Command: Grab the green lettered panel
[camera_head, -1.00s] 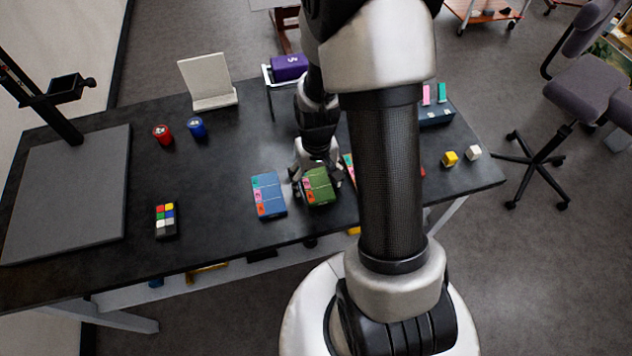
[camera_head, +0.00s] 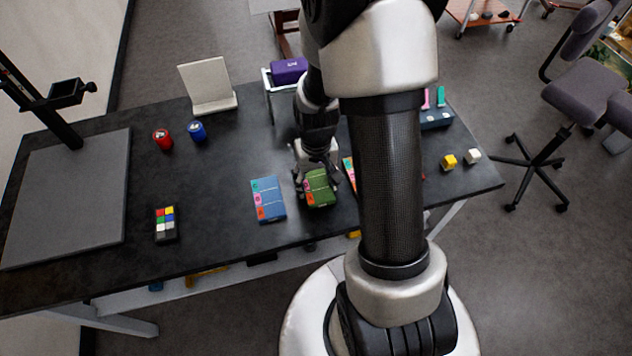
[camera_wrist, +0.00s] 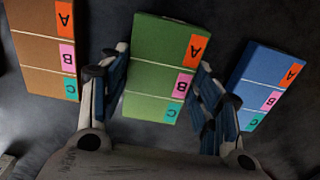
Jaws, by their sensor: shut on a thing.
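The green lettered panel (camera_head: 319,189) is a flat block with coloured tabs at the table's front. In the wrist view the green panel (camera_wrist: 160,65) shows tabs lettered A, B and C. My gripper (camera_wrist: 158,88) is shut on it, one finger against each long side. In the head view my gripper (camera_head: 317,180) reaches it from behind. A blue lettered panel (camera_head: 268,199) lies just to the left and also shows in the wrist view (camera_wrist: 262,85). I cannot tell whether the green panel is clear of the table.
A brown lettered panel (camera_wrist: 42,50) lies on the other side, mostly hidden by my arm in the head view.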

